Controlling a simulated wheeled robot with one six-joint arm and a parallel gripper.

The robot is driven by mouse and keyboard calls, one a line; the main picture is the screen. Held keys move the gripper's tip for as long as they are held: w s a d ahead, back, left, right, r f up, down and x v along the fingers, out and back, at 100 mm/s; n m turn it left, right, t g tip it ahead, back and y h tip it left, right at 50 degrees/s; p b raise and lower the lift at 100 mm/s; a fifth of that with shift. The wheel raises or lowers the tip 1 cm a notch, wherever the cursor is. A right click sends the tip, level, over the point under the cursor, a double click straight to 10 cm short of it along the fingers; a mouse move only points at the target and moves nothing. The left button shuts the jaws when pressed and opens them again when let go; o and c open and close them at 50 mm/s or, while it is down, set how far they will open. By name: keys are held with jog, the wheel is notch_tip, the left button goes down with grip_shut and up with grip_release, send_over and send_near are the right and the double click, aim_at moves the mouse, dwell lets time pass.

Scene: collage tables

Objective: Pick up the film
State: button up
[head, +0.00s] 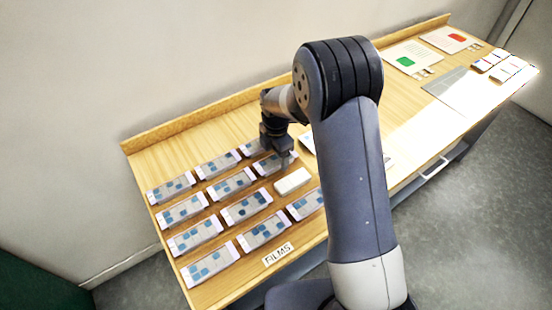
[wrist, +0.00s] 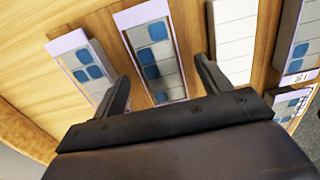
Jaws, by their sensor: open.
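Films lie in rows on the left part of the wooden table, as flat grey strips with blue squares and pale lilac ends. One film (head: 270,165) is partly hidden under my gripper (head: 283,163) in the head view. In the wrist view my gripper (wrist: 161,70) is open and empty. A film (wrist: 152,40) shows between and beyond its two fingers, its near end close to the gripper body. Another film (wrist: 82,62) is left of the left finger. I cannot tell the gap in height between fingertips and film.
A plain white strip (head: 293,181) lies beside the films; it also shows right of the fingers in the wrist view (wrist: 235,30). A "FILMS" label (head: 278,254) is at the front edge. Cards with green (head: 404,62) and red patches (head: 457,38) lie at the far right. A raised rim runs along the back.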

jog(key=shift+c, duration=0.4)
jog(key=c, duration=1)
jog(key=shift+o, duration=0.2)
